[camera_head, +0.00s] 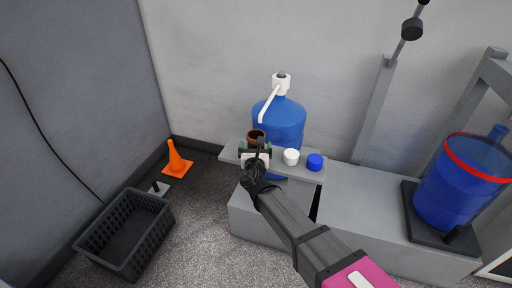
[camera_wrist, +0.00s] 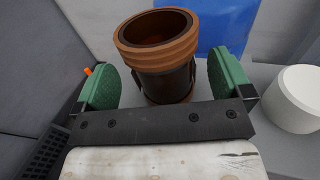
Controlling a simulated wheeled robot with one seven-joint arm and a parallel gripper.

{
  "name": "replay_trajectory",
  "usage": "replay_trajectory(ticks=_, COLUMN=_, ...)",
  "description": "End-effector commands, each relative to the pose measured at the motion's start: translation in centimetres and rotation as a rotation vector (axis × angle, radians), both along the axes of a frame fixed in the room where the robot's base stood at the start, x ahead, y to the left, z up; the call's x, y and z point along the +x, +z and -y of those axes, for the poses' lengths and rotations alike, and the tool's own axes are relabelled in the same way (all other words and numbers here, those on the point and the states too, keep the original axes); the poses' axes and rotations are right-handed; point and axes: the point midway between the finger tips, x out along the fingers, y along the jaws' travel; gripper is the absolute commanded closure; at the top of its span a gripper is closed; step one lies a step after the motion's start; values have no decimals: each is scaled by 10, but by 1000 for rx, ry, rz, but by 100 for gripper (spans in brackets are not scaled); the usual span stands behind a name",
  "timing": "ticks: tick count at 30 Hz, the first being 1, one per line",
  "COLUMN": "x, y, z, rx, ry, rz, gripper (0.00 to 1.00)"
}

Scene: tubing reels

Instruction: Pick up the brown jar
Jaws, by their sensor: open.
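The brown jar (camera_head: 256,135) stands upright on a grey shelf (camera_head: 312,178) in the head view, in front of a blue water jug. In the wrist view the brown jar (camera_wrist: 168,75) is open-topped, with a ribbed lighter rim and a dark, shiny body. My gripper (camera_head: 256,150) is at the jar's near side and hides its lower part in the head view. In the wrist view my gripper (camera_wrist: 170,82) is open, with one green finger pad on each side of the jar. A gap shows between the jar and the right pad; contact on the left is hard to tell.
A white cap (camera_head: 291,157) and a blue cap (camera_head: 315,162) stand right of the jar. The blue water jug (camera_head: 280,122) with a white pump is close behind. A black crate (camera_head: 127,232) and an orange cone (camera_head: 176,158) are on the floor at left.

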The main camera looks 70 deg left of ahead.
Motion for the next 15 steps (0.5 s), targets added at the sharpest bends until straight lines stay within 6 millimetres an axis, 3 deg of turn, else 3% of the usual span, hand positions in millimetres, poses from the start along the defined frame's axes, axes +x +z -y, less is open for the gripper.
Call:
replay_trajectory(ticks=6, x=11, y=-1, z=-29, rx=-2, ry=0, rz=-1, gripper=3)
replay_trajectory(ticks=13, x=12, y=-1, z=-29, rx=-2, ry=1, rz=-1, gripper=3)
replay_trajectory(ticks=14, x=12, y=-1, z=-29, rx=-2, ry=1, rz=-1, gripper=9)
replay_trajectory(ticks=15, x=12, y=-1, z=-29, rx=-2, ry=1, rz=-1, gripper=22)
